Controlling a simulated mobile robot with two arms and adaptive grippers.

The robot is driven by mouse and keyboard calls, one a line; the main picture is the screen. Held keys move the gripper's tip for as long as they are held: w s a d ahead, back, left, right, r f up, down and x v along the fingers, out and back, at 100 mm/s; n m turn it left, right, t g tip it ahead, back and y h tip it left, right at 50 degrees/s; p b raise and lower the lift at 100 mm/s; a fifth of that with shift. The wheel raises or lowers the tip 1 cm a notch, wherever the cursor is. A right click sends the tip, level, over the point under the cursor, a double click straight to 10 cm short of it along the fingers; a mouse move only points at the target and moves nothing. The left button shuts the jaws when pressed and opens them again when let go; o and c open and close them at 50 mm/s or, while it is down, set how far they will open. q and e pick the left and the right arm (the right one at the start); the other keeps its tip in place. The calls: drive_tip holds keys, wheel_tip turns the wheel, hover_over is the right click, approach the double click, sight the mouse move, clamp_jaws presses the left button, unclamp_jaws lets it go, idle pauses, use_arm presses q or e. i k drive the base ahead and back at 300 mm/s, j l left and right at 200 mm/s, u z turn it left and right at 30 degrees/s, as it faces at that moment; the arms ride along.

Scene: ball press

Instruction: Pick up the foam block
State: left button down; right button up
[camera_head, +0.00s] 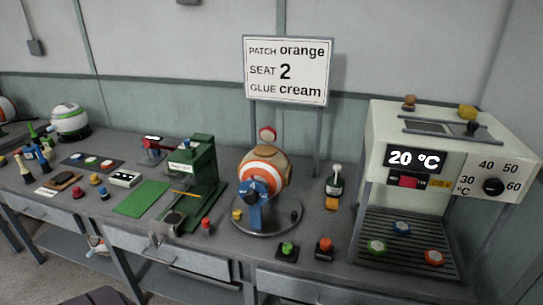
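No item is clearly recognisable as the foam block. A small orange-yellow block (331,204) lies on the grey workbench (320,235), in front of a dark bottle with a pale top. A rounded yellow piece (467,112) sits on top of the cream machine at the right. A small brown block (64,178) lies among the items at the left. All are too small to tell their material. Neither of my grippers shows in this view.
A striped ball (264,176) sits in a blue clamp on a round base. A green press (196,170) stands left of it. The cream machine (395,140) reads 20 °C. A sign (287,70) says patch orange, seat 2, glue cream. Buttons line the front edge.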

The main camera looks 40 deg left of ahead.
sight(331, 204)
drive_tip(key=i+j, duration=0.1)
drive_tip(key=j, duration=0.4)
drive_tip(key=i+j, duration=0.1)
drive_tip(key=j, duration=0.4)
drive_tip(key=i+j, duration=0.15)
drive_tip(key=j, duration=0.3)
